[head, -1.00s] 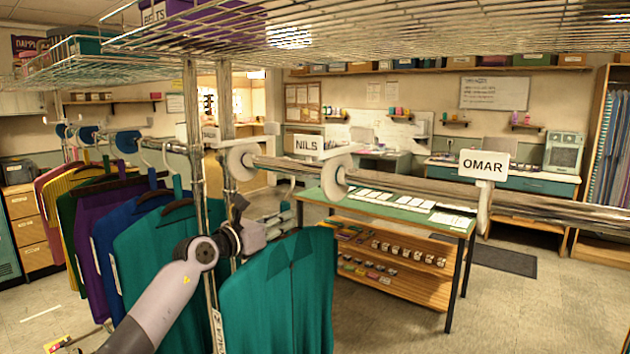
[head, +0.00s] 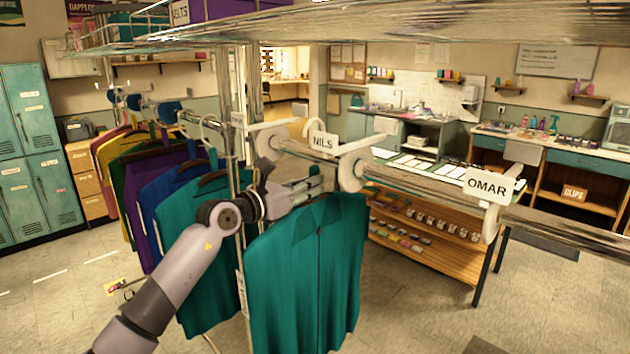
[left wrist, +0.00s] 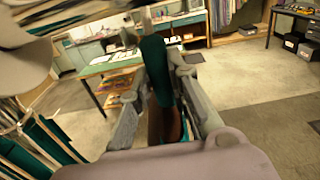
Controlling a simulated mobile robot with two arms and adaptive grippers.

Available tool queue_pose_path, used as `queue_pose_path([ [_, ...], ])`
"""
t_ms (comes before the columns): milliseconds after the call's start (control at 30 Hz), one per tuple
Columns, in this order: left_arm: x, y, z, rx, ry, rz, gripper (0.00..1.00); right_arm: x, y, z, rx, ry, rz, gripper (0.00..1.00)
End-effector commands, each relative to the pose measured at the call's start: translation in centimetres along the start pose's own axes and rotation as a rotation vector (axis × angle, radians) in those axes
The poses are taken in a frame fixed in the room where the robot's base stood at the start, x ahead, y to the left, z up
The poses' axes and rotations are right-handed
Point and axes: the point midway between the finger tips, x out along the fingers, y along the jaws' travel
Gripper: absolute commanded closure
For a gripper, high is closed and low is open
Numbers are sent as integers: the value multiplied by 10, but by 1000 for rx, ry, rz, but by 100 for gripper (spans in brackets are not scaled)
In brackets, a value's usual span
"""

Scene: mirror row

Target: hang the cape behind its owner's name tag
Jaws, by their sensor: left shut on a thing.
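My left gripper (head: 305,187) is shut on the hanger top of a teal cape (head: 305,275), which hangs below it in front of the rail (head: 415,182). In the left wrist view, a teal upright piece (left wrist: 156,72) stands between the fingers, with brown hanger wood (left wrist: 175,125) below. White dividers carry the tags NILS (head: 323,142) and OMAR (head: 486,185); the NILS disc (head: 356,168) is right of the gripper. I cannot read the cape's own label, or tell whether its hook touches the rail. My right gripper is not in view.
Several capes, including a purple one (head: 150,200) and another teal one (head: 195,240), hang in a row at left. A wire shelf (head: 420,22) runs above the rail. An upright post (head: 252,80) stands behind the gripper. The rail between NILS and OMAR is bare.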

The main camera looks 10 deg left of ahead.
Motion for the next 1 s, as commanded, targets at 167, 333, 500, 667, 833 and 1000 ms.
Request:
queue_pose_path([
  [167, -15, 0, 3, 2, -5, 2, 100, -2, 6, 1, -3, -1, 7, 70],
  [333, -28, 1, 2, 3, -6, 2, 100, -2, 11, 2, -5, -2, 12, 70],
  [500, -34, 0, -6, 1, -4, 1, 100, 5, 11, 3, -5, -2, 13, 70],
  [667, -34, 0, -18, 2, -5, 1, 100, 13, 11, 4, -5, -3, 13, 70],
  [833, -34, 0, -27, 2, -5, 1, 100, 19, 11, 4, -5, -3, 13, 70],
  [1000, -34, 0, -32, 2, -5, 1, 100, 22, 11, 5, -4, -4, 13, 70],
])
